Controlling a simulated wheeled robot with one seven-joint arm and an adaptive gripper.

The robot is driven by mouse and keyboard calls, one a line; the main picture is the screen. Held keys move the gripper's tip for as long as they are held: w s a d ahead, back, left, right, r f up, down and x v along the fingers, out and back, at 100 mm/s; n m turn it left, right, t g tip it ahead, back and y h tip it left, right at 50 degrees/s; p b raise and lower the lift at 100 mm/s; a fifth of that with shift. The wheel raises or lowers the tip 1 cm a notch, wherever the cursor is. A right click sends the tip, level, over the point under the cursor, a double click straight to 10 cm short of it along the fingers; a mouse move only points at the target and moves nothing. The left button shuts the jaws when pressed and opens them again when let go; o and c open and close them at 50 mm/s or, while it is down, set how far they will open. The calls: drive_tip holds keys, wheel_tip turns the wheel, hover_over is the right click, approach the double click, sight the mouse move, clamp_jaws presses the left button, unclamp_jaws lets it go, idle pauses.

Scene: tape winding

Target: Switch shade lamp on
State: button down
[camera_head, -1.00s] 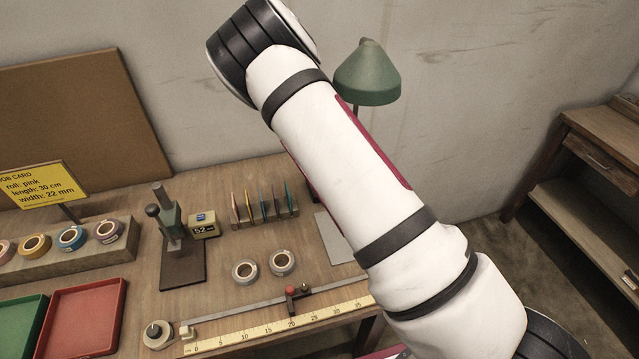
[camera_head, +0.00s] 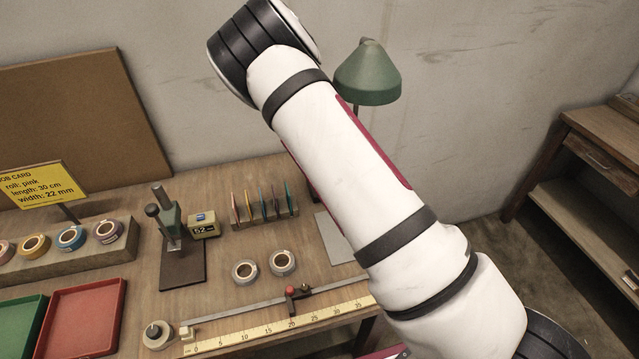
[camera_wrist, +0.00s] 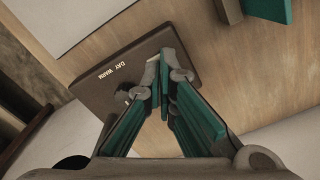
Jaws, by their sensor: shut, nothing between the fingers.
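The shade lamp (camera_head: 367,78) has a green shade and stands at the back of the bench, right of the middle in the head view. Its stem is partly hidden and its base is hidden behind my arm there. In the wrist view a dark brown block (camera_wrist: 100,92) lettered "DAY WARM" lies under my fingers; it looks like the lamp's base. The shade shows no glow.
The bench (camera_head: 225,268) holds tape rolls (camera_head: 245,271), a ruler strip (camera_head: 255,333), a red tray (camera_head: 80,317), a green tray (camera_head: 20,325) and a small stand (camera_head: 172,225). A wooden shelf unit (camera_head: 590,160) stands at the right. A pale sheet (camera_wrist: 65,22) shows in the wrist view.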

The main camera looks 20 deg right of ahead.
drive_tip(key=shift+f, duration=0.95)
idle(0.5)
drive_tip(key=shift+r, duration=3.5)
